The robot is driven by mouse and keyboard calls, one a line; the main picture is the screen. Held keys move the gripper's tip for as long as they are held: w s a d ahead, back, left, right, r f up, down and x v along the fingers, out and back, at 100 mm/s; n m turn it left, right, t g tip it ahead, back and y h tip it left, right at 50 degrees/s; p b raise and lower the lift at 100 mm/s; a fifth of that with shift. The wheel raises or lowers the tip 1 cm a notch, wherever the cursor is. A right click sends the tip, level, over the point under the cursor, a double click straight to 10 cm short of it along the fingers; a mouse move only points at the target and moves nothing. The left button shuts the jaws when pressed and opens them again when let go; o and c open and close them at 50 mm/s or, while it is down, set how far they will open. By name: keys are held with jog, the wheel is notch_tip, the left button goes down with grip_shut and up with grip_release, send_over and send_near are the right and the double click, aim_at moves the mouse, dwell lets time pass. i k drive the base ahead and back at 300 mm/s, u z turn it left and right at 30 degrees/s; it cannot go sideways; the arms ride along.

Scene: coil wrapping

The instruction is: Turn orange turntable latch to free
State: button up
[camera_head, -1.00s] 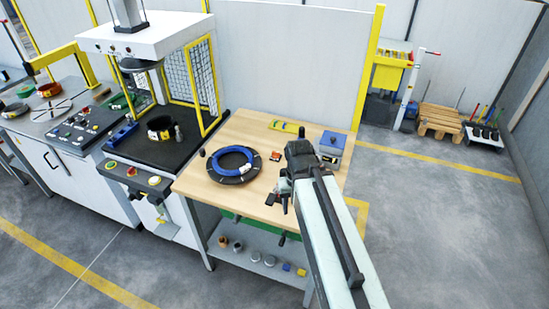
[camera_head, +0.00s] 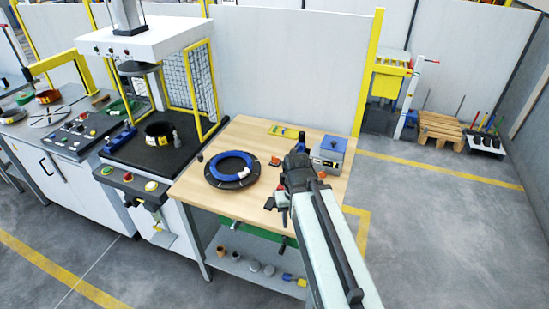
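The turntable (camera_head: 213,181) is a dark disc on the wooden table, with a blue coil (camera_head: 232,156) lying on it. A small orange piece (camera_head: 275,160) sits just right of the disc; it may be the latch, but it is too small to tell its shape or position. A second small orange piece (camera_head: 322,174) shows right of my wrist. My gripper (camera_head: 283,213) hangs over the table's front edge, right of the turntable and apart from it. Its fingers are small and dark, and I cannot tell whether they are open.
A blue-grey box (camera_head: 328,152) stands at the table's right back, close to my arm. A yellow-green item (camera_head: 284,131) lies at the back. A press (camera_head: 150,45) with a yellow guard stands left. Small parts lie on the lower shelf (camera_head: 240,265).

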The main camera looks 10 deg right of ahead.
aim_at(276, 160)
jog(key=u, duration=0.75)
jog(key=k, duration=0.75)
jog(key=z, duration=0.65)
jog(key=i, duration=1)
